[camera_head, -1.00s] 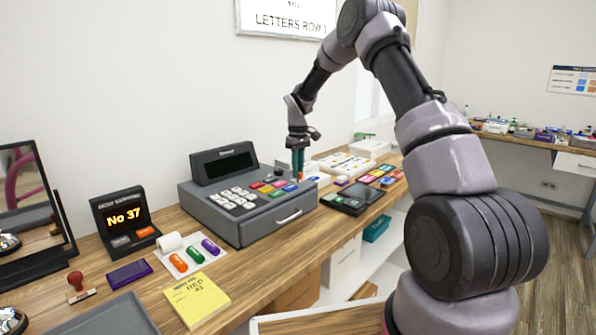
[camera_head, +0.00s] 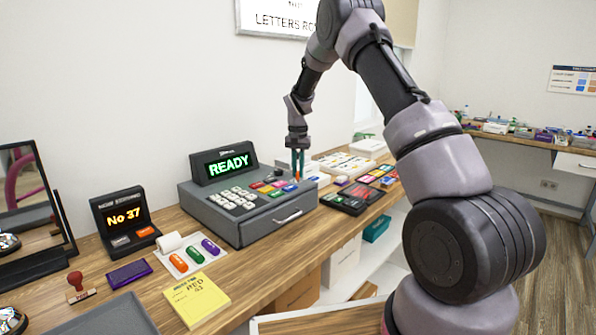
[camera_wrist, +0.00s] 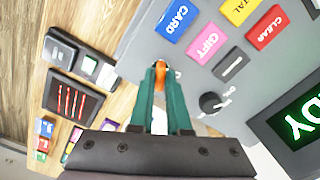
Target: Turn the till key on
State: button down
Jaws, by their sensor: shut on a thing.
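The grey till (camera_head: 262,222) stands on the wooden counter, its screen (camera_head: 224,163) lit with green READY. The lit screen also shows at the right of the wrist view (camera_wrist: 300,120). My gripper (camera_head: 297,177) points down over the till's right end. In the wrist view its teal fingers (camera_wrist: 160,75) are shut on a small orange piece (camera_wrist: 161,70), which looks like the head of the till key. The fingers hide its lower part. A black round knob (camera_wrist: 212,102) with small white lettering beside it is on the till top, apart from the fingers.
Coloured till keys, such as the blue CARD key (camera_wrist: 174,18) and pink GIFT key (camera_wrist: 207,44), lie close to my fingers. A black card terminal (camera_head: 345,202) stands right of the till. An orange-lit No 37 display (camera_head: 124,216) stands to its left.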

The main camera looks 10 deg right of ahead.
aim_at(298, 172)
jog(key=m, duration=0.6)
dwell(0.6)
jog(key=c, duration=0.9)
grip_release()
notch_tip(298, 172, up, 11)
jog(key=shift+f, duration=0.1)
